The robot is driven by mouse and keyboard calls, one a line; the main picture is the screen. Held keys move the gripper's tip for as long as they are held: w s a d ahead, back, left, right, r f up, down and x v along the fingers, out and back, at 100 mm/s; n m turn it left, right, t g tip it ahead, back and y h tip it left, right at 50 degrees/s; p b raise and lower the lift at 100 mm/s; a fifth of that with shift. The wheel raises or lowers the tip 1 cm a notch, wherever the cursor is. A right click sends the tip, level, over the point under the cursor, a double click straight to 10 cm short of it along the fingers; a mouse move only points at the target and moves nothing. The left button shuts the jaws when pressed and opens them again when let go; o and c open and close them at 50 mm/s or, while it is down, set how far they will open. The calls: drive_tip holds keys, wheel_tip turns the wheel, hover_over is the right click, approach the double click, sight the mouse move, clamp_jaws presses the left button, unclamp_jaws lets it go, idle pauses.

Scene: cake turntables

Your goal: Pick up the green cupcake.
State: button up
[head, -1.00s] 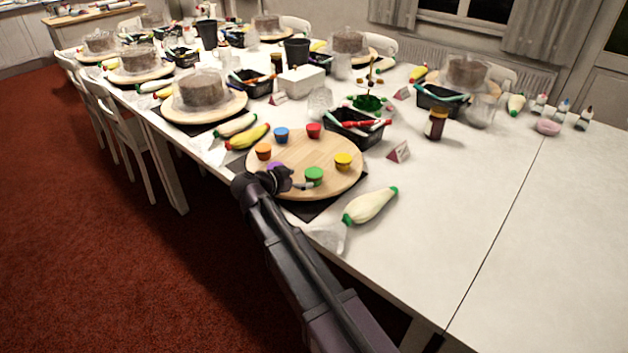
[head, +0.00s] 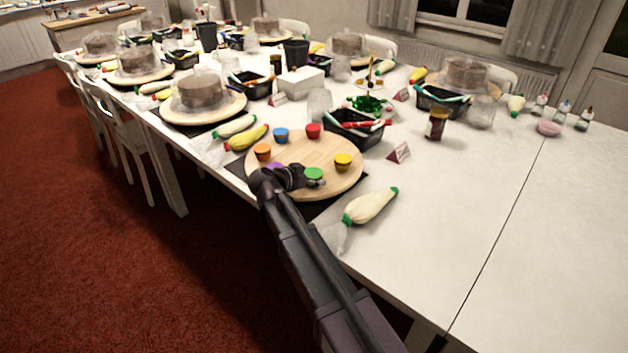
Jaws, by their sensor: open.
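The green cupcake (head: 314,173) sits near the front edge of the round wooden turntable (head: 306,150). My gripper (head: 307,179) is open, low over the front of the turntable, with its fingertips right at the green cupcake. The fingers hide the cupcake's lower part, and I cannot tell whether they touch it. A purple cupcake (head: 274,168) is partly hidden behind my gripper.
Orange (head: 263,152), blue (head: 281,135), red (head: 313,131) and yellow (head: 343,161) cupcakes stand around the turntable. A piping bag with a green tip (head: 371,206) lies at its front right. A black tray of tools (head: 352,133) stands behind.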

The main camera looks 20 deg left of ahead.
sight(313, 173)
idle(0.4)
drive_tip(key=c, duration=1)
drive_tip(key=shift+r, duration=0.15)
wheel_tip(313, 173, up, 3)
drive_tip(key=p, duration=0.3)
drive_tip(key=shift+r+p, duration=0.2)
drive_tip(key=shift+p, duration=0.15)
drive_tip(key=s+d+r+p, duration=0.1)
drive_tip(key=s+d, duration=0.1)
drive_tip(key=s, duration=1.3)
drive_tip(key=shift+s+d+r, duration=0.2)
drive_tip(key=shift+s+d, duration=0.2)
